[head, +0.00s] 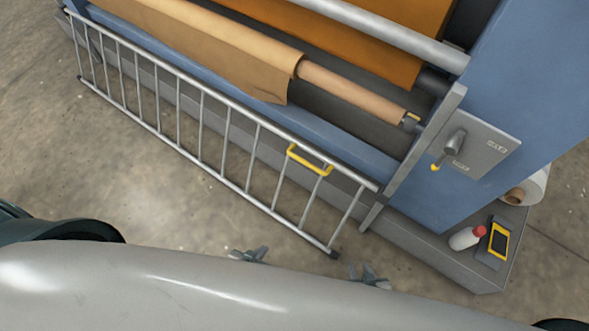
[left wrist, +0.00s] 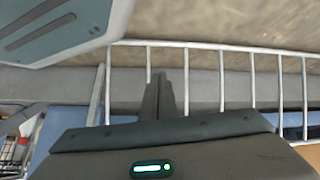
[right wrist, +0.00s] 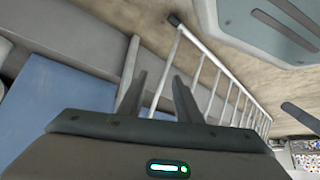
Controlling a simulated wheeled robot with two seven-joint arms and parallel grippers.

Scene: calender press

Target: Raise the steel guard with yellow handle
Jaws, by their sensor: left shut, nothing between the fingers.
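The steel guard (head: 235,107) is a barred rail frame along the front of the press, low beside its base. Its yellow handle (head: 308,166) is on the top rail towards the right end. My left gripper (head: 248,255) is shut and empty, apart from the guard on the near side. In the left wrist view its fingers (left wrist: 166,95) are together, with the bars behind them. My right gripper (head: 370,277) is open and empty, near the guard's right end. In the right wrist view its fingers (right wrist: 157,95) are spread with a guard bar seen between them. Neither wrist view shows the handle.
The blue press (head: 510,100) carries rolls and brown sheet. A lever (head: 453,145) on a grey plate is at its right. A white bottle (head: 464,238), a yellow device (head: 499,241) and a white roll (head: 537,185) sit on the right ledge. Bare floor (head: 150,190) lies before the guard.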

